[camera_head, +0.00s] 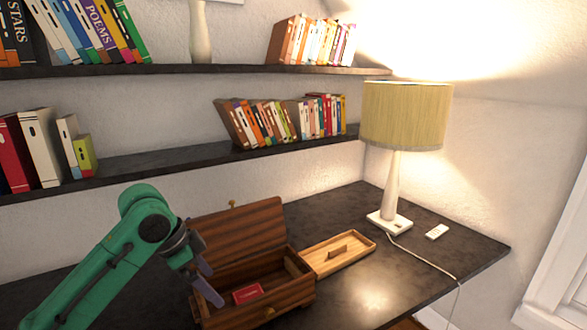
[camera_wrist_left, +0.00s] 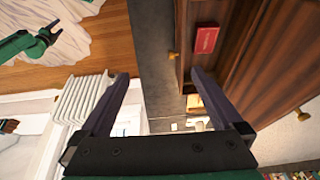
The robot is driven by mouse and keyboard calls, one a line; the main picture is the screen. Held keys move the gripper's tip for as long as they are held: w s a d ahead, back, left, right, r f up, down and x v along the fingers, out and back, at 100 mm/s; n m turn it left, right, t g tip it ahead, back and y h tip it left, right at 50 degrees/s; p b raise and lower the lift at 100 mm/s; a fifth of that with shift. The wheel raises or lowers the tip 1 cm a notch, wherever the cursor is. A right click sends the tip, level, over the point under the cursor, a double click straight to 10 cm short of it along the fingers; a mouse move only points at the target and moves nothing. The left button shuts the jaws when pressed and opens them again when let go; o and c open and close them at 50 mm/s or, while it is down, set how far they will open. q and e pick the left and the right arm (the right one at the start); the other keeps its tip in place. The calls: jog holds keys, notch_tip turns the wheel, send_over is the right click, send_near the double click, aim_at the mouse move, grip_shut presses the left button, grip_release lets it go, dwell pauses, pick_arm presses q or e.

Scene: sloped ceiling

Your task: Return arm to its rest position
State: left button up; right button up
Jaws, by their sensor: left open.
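My left arm is green and comes in from the lower left in the head view. Its left gripper (camera_head: 213,287) is open and empty, with its fingers at the left front of an open wooden box (camera_head: 292,291). A small red box (camera_head: 248,293) lies inside the wooden box and also shows in the left wrist view (camera_wrist_left: 206,38). In that view the left gripper (camera_wrist_left: 160,76) has its fingers apart with nothing between them.
The dark desk (camera_head: 365,290) also bears a shallow wooden tray (camera_head: 318,263), a lamp (camera_head: 395,190) and a white remote (camera_head: 437,231). Two shelves with books (camera_head: 310,118) hang above. The desk's front right is clear. The lamp's cord runs over the right edge.

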pick_arm(q)
jog(key=s+d+f+n+t, duration=0.1)
jog(key=s+d+f, duration=0.15)
jog(key=f, duration=0.45)
jog(key=s+d+f+n, duration=0.2)
jog(key=s+f, duration=0.1)
jog(key=f, duration=0.4)
jog(key=s+a+f+n+y, duration=0.2)
jog(key=s+a+f+n, duration=0.25)
jog(key=s, duration=0.25)
jog(key=s+a+f+n+y, duration=0.1)
jog(key=s+a+f+n, duration=0.3)
jog(key=s, duration=0.4)
jog(key=s+a+f+m+g, duration=0.1)
jog(key=s+f, duration=0.1)
jog(key=f, duration=1)
jog(key=s+a+f+m, duration=0.1)
jog(key=f, duration=1.2)
jog(key=s+a+f+g, duration=0.1)
jog(key=s+a+f, duration=0.1)
jog(key=s+f, duration=1)
jog(key=s, duration=0.4)
jog(key=shift+a+f+y, duration=0.25)
jog(key=shift+f+y, duration=0.05)
jog(key=shift+y, duration=0.1)
pick_arm(e)
jog(key=shift+w, duration=0.1)
